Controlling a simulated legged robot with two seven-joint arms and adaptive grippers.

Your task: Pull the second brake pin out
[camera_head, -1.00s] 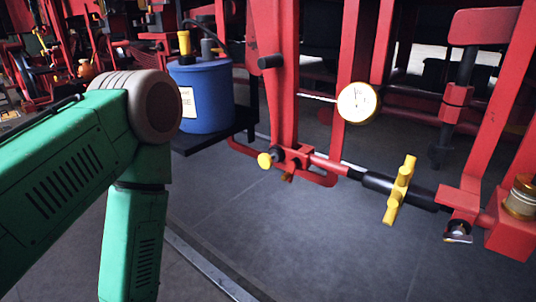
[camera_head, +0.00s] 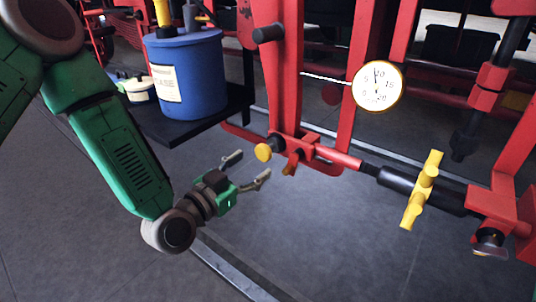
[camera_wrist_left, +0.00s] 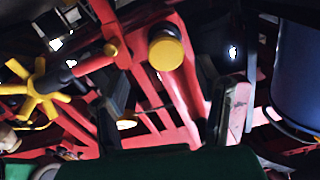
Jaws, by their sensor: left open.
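A brake pin with a round yellow head (camera_head: 264,152) sits in the red bracket at the lower end of the upright red bar. My left gripper (camera_head: 251,165) is open and empty, with its fingers pointing toward the bracket, just left of and below the pin head in the head view. In the left wrist view the yellow head (camera_wrist_left: 165,50) shows large, near the top middle, between the two fingers (camera_wrist_left: 168,95) and apart from them as far as I can tell. The pin's shaft is hidden in the bracket. My right gripper is not in view.
A yellow cross handle (camera_head: 423,190) sits on the black and red rod right of the bracket. A round gauge (camera_head: 377,86) hangs above. A blue drum (camera_head: 188,75) stands on a dark shelf (camera_head: 170,127) at the left.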

